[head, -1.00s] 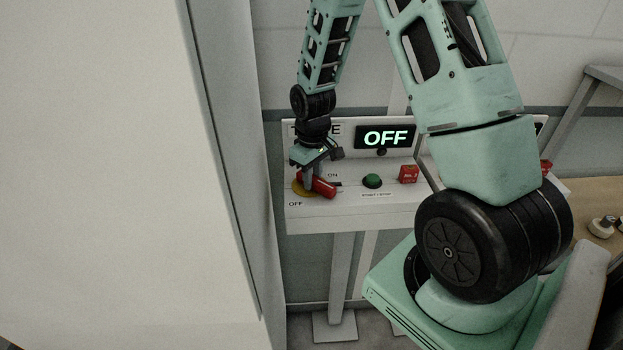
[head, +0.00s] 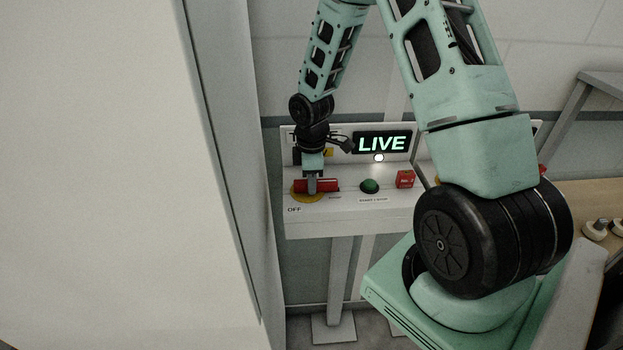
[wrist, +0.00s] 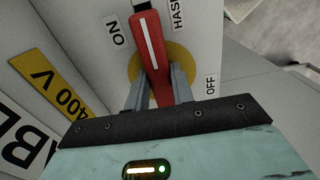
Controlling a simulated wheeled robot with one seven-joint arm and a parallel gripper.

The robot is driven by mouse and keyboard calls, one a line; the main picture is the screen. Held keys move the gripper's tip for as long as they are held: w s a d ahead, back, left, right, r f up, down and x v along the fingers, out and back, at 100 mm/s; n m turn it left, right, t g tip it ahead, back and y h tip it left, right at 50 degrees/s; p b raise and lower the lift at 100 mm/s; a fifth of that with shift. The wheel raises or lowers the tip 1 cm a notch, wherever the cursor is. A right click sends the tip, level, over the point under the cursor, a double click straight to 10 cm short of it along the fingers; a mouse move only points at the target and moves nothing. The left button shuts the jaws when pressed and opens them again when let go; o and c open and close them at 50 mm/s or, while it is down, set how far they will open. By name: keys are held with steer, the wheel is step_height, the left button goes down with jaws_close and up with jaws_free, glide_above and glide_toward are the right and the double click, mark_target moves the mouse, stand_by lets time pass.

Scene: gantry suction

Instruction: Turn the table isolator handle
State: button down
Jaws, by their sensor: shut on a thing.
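The red isolator handle (head: 318,186) sits on a round yellow plate (head: 299,197) at the left end of the white control panel in the head view. In the wrist view the red handle (wrist: 150,52), with its white stripe, points toward the ON label (wrist: 115,32); the OFF label (wrist: 211,85) is off to the right. My gripper (head: 312,187) reaches down onto the handle. Its fingers, seen in the wrist view (wrist: 158,88), are shut on the handle, one on each side. The display (head: 382,143) reads LIVE, and a small white lamp (head: 379,158) below it is lit.
A green button (head: 370,186) and a red box (head: 405,179) sit on the panel right of the handle. A large pale cabinet (head: 110,180) stands close on the left. A wooden worktop (head: 600,205) is at the right.

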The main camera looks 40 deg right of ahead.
stand_by(0.6)
steer(key=c, duration=1.2)
jaws_free()
steer(key=shift+r, duration=0.1)
step_height(320, 180, up, 17)
steer(key=b, duration=0.2)
steer(key=shift+r, duration=0.15)
